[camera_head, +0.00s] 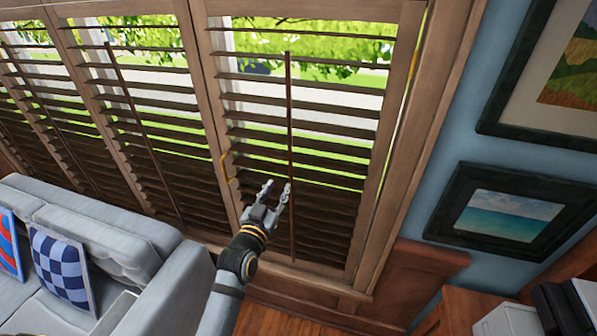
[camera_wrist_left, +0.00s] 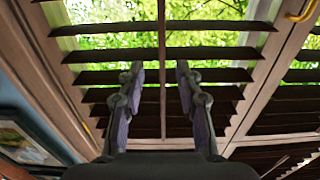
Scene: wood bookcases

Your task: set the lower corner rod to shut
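The corner shutter panel's thin dark upright rod (camera_head: 289,115) runs down the middle of its slats at the right end of the window. The slats (camera_head: 330,146) are tilted with gaps, and bright greenery shows between them. My left gripper (camera_head: 277,188) is open and empty in front of the panel's lower half, its right fingertip near the rod in the picture. In the left wrist view the rod (camera_wrist_left: 162,45) shows upright between the two open fingers (camera_wrist_left: 158,74). I cannot tell how far the rod is from the fingertips. My right gripper is not in view.
A grey sofa (camera_head: 85,235) with blue patterned cushions stands at left, close to my left arm. Yellow handles (camera_head: 224,168) sit on the panel frame. Framed pictures (camera_head: 508,217) hang on the right wall, above a wooden cabinet (camera_head: 455,306). Other shutter panels extend left.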

